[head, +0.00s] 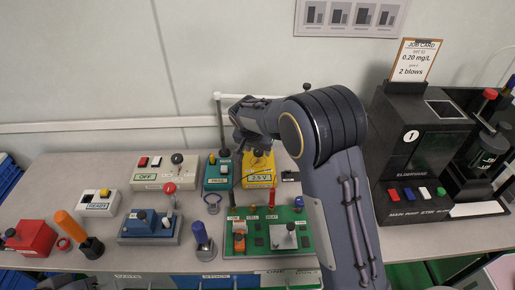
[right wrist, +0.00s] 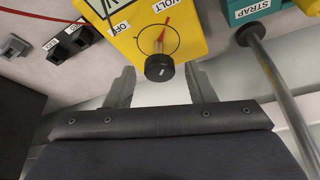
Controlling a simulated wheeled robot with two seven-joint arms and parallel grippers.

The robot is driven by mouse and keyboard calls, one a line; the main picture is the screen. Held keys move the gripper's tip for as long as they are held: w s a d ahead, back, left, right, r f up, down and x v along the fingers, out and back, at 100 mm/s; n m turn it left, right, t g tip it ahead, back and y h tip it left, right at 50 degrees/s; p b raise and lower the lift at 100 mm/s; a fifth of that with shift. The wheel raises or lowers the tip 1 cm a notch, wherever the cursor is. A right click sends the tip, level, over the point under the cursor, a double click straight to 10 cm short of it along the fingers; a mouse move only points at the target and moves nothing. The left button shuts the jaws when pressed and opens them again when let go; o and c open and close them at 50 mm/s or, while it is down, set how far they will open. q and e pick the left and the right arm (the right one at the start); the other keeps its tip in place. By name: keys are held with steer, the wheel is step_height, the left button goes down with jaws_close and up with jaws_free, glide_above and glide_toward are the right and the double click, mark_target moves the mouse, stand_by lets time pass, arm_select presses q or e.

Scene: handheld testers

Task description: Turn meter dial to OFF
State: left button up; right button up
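The yellow meter (head: 259,181) stands on the bench in the head view, with a display reading about 2.5 V. Its top is partly hidden by my right gripper (head: 249,143). In the right wrist view the yellow meter face (right wrist: 190,28) shows a black dial knob (right wrist: 159,68), a red pointer and the labels OFF and VOLT. The red pointer points towards VOLT, away from OFF. My right gripper (right wrist: 162,88) is open, with one finger on each side of the knob and visible gaps. My left gripper is not in view.
A teal STRAP box (right wrist: 246,10) with a grey post is close beside the meter. A green board (head: 270,238) lies in front and a white OFF box (head: 152,180) to the left. A black tester (head: 420,150) stands at the right.

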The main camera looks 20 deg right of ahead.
steer(key=c, duration=0.8)
steer(key=shift+c, duration=0.2)
steer(key=shift+n, duration=0.4)
steer(key=shift+s+d+n+y+b, duration=0.15)
steer(key=shift+n+y+b, duration=0.45)
steer(key=shift+n, duration=0.3)
steer(key=n+y, duration=0.1)
steer(key=n, duration=0.2)
steer(key=shift+d+n+t, duration=0.15)
steer(key=shift+n+t, duration=0.25)
steer(key=n+y, duration=0.2)
steer(key=n, duration=0.3)
steer(key=shift+d+p, duration=0.2)
steer(key=shift+p, duration=0.15)
steer(key=n+g+y, duration=0.1)
steer(key=n, duration=0.2)
steer(key=n+y+p, duration=0.1)
steer(key=n, duration=0.2)
steer(key=shift+w+d+n+g, duration=0.1)
steer(key=shift+w+n+g, duration=0.1)
steer(key=shift+n+g, duration=0.15)
